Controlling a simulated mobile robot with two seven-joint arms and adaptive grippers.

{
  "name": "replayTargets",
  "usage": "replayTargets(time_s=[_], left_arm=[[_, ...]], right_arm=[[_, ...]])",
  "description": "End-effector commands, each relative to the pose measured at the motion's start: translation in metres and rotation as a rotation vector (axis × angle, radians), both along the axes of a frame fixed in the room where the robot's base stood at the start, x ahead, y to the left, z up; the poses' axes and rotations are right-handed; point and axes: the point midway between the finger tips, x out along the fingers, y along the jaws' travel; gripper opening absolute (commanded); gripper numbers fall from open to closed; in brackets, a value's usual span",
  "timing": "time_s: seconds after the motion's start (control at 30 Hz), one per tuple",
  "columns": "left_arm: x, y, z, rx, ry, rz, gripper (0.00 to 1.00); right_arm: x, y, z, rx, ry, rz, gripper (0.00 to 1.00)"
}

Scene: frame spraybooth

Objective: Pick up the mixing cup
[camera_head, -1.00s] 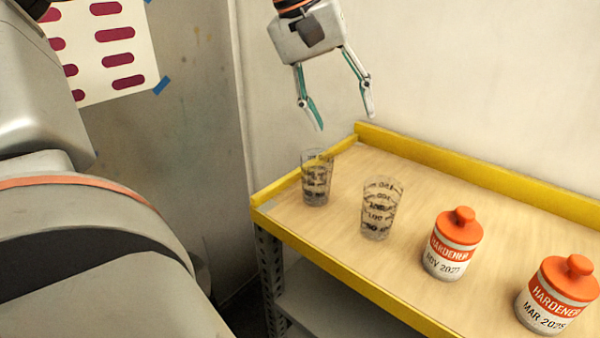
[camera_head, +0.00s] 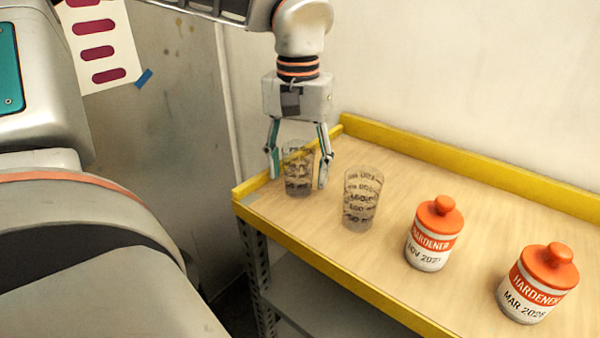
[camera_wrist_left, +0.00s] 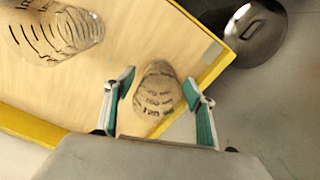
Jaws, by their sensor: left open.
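Two clear mixing cups with dark printed scales stand upright on the yellow-edged shelf. The left mixing cup (camera_head: 298,170) is near the shelf's left end, and the other mixing cup (camera_head: 361,200) is to its right and nearer the front. My left gripper (camera_head: 298,178) points down with its fingers open on either side of the left cup. In the left wrist view this cup (camera_wrist_left: 158,92) is between the open fingertips (camera_wrist_left: 160,95), with a gap showing. The other cup (camera_wrist_left: 65,38) is at the upper left there. My right gripper is not in view.
The shelf (camera_head: 300,222) has a raised yellow rim at the back and left. Two orange-lidded hardener jars (camera_head: 434,235) (camera_head: 540,284) stand on its right part. A pale wall is behind. A round metal object (camera_wrist_left: 256,30) shows beyond the shelf in the left wrist view.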

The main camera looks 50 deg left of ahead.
Motion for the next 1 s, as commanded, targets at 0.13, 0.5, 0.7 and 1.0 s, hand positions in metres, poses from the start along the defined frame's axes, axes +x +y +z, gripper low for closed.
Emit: replayTargets(time_s=[0.13,0.5,0.7,1.0], left_arm=[[0.0002,0.0002,-0.0154,0.0,0.001,0.0,0.55],[0.0002,0.0001,-0.0163,0.0,-0.001,0.001,0.29],[0.0002,0.0001,-0.0162,0.0,-0.002,0.001,0.22],[0.0007,0.0002,-0.0112,0.001,-0.004,0.001,0.22]], right_arm=[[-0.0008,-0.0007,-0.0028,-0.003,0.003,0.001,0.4],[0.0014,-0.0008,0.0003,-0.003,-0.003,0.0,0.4],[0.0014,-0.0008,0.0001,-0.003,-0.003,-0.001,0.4],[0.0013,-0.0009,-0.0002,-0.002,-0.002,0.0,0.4]])
